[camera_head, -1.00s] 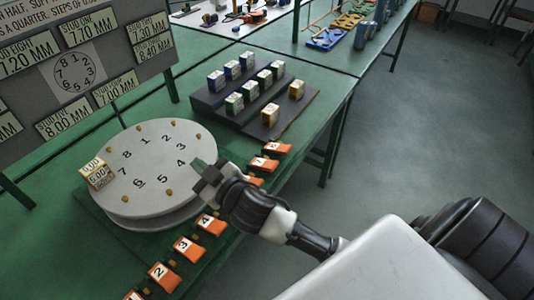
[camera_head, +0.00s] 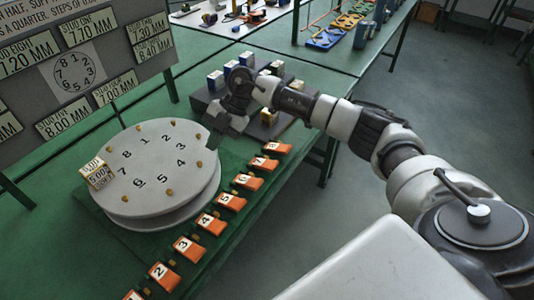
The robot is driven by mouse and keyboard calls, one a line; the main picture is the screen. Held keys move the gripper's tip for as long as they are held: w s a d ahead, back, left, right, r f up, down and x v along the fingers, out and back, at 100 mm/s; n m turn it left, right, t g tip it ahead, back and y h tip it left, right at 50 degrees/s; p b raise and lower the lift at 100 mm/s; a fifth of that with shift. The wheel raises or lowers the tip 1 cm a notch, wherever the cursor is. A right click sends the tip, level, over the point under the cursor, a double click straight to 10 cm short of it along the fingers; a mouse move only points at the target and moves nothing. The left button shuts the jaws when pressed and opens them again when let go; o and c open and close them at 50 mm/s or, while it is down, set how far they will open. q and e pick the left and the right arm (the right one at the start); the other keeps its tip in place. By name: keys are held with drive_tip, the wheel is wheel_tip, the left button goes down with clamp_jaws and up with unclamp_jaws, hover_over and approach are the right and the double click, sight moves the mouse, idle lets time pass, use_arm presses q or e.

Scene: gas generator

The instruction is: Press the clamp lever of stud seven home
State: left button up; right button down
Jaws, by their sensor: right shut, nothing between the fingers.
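A row of orange clamp levers with white number labels runs along the front edge of the green table. The lever that I take as number seven (camera_head: 261,164) is second from the far end, between six (camera_head: 246,182) and eight (camera_head: 277,148); its digit is too small to read surely. I cannot tell its height against the others. My right gripper (camera_head: 214,139) is shut and empty, above the far right rim of the round grey plate (camera_head: 160,165), apart from the levers. The plate carries the numbers one to eight and small brass studs. My left gripper is not in view.
A yellow-and-white block (camera_head: 95,173) marked 5.00 sits at the plate's left rim. A dark stepped rack (camera_head: 205,103) with labelled blocks stands behind my right arm, partly hidden. A grey board (camera_head: 90,75) with millimetre labels stands at the back left.

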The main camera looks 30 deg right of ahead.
drive_tip(key=d+r+m+g+h, duration=0.1)
drive_tip(key=d+r+h, duration=0.1)
drive_tip(key=d, duration=0.5)
drive_tip(key=d+r+m+g+h, duration=0.1)
drive_tip(key=d+r+m+h, duration=0.1)
drive_tip(key=d, duration=0.5)
drive_tip(key=shift+s+d+h, duration=0.25)
drive_tip(key=shift+d+h, duration=0.15)
drive_tip(key=shift+h, duration=0.4)
drive_tip(key=p, duration=0.3)
approach(267, 165)
drive_tip(key=x, duration=0.5)
drive_tip(key=shift+w+a, duration=0.1)
drive_tip(key=shift+a, duration=0.2)
drive_tip(key=shift+s+d+f, duration=0.1)
drive_tip(key=shift+s+f, duration=0.1)
drive_tip(key=shift+f, duration=0.55)
